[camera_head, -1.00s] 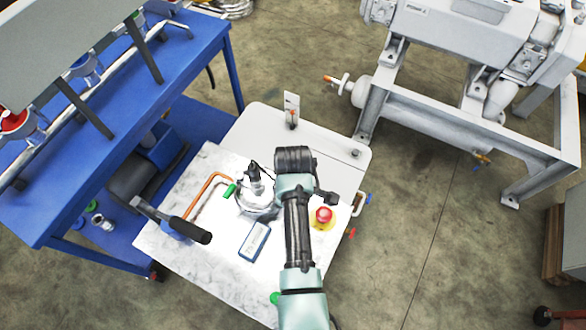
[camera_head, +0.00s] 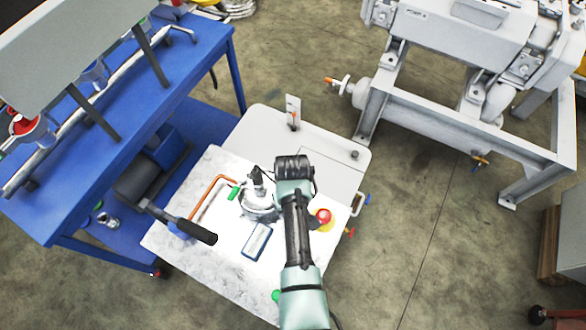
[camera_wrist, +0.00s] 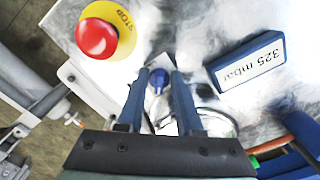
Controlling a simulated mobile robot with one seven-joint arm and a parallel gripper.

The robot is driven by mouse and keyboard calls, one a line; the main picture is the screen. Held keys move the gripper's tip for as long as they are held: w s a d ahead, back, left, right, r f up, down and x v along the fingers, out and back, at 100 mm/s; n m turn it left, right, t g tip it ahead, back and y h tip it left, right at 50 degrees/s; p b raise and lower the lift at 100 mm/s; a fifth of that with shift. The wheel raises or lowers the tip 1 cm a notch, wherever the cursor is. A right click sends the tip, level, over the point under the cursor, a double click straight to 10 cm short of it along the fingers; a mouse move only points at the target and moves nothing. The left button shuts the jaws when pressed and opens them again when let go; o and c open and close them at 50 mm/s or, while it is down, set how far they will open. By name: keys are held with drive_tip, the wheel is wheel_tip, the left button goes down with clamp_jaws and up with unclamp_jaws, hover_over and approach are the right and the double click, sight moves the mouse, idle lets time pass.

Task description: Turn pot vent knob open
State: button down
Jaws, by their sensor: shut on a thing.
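The pot (camera_head: 262,207) is a shiny metal vessel on the white work surface, partly hidden by my gripper and wrist in the head view. My gripper (camera_wrist: 160,75) comes down over the pot from the right in the head view. In the wrist view, a blue knob (camera_wrist: 158,82) sits between its two fingertips, and I take it to be the vent knob. The jaws are shut on it, though the fingers hide the contact. The exact angle of the knob is hard to read.
A red stop button (camera_head: 323,216) on a yellow disc and a blue-framed display (camera_head: 257,241) reading 325 mbar sit close to the pot. A blue bench (camera_head: 50,205) stands further left.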

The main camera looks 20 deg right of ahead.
drive_tip(key=shift+a+m+p, duration=0.1)
drive_tip(key=shift+m+p, duration=0.2)
drive_tip(key=shift+m, duration=1)
drive_tip(key=c, duration=0.6)
unclamp_jaws()
drive_tip(key=shift+w, duration=0.1)
